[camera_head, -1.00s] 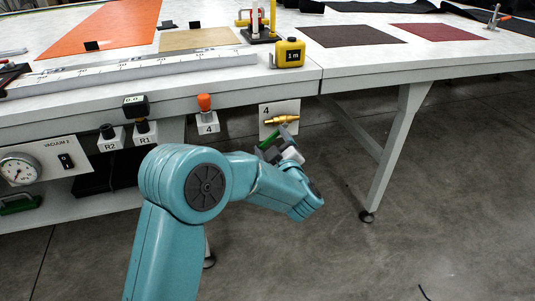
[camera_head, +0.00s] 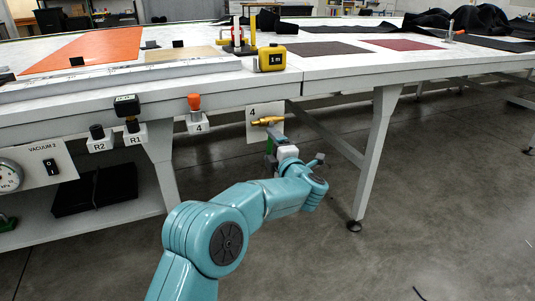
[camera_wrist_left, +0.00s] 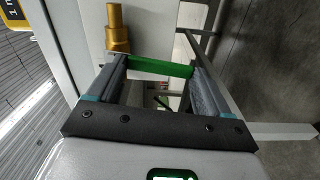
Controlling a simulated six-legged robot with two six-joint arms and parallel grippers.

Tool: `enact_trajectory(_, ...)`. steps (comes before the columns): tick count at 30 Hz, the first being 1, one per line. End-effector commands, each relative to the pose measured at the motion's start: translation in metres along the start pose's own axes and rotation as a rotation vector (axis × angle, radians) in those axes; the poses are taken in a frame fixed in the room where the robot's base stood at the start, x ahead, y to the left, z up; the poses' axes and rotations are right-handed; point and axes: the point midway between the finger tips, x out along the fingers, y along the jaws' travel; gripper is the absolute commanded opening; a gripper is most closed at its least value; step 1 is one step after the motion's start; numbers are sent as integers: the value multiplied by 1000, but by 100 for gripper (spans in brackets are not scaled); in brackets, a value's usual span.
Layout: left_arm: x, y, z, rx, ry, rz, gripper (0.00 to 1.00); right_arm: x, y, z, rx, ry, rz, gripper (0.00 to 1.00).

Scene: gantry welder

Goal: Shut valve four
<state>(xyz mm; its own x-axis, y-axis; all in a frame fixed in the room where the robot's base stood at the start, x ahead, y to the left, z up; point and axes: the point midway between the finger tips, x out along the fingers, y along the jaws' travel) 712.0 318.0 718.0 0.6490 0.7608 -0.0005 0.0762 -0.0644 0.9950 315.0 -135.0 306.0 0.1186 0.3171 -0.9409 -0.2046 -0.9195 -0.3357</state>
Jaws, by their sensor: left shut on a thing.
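Valve four has a brass body (camera_head: 268,121) on a white plate (camera_head: 252,112) marked 4, on the table's front edge. The brass also shows at the top left of the left wrist view (camera_wrist_left: 117,28). Its green lever (camera_wrist_left: 158,67) crosses between my left fingers. My left gripper (camera_wrist_left: 158,75) is shut on this green lever. In the head view, my left gripper (camera_head: 271,146) is just below the brass body, and only a little green shows. The lever's exact angle is hard to tell there. My right gripper is not in view.
An orange-topped knob (camera_head: 194,101) marked 4 and dark knobs R2 (camera_head: 97,132) and R1 (camera_head: 132,125) stick out left of the valve. A yellow tape measure (camera_head: 271,58) sits above on the table (camera_head: 340,64). A table leg (camera_head: 375,150) stands right; floor beyond is clear.

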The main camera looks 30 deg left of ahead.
Motion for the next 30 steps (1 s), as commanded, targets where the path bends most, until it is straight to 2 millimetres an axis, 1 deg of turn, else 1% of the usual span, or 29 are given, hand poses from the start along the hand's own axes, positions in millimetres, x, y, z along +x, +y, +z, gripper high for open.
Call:
enact_trajectory(1, 0, -4, 2, -16, 1, -3, 25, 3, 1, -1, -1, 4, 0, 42)
enact_trajectory(6, 0, -3, 4, -52, -1, -3, 24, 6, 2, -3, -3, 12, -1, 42)
enact_trajectory(21, -2, 1, 2, -65, -5, 3, 25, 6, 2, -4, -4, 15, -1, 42)
enact_trajectory(22, -2, 1, 2, -64, -5, 3, 89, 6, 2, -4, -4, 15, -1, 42)
enact_trajectory(23, -2, 1, 2, -65, -5, 3, 99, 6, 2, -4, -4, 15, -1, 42)
enact_trajectory(24, -2, 1, 2, -65, -4, 3, 100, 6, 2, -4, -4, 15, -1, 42)
enact_trajectory(30, -4, 0, 2, -65, -3, 1, 100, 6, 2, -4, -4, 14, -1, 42)
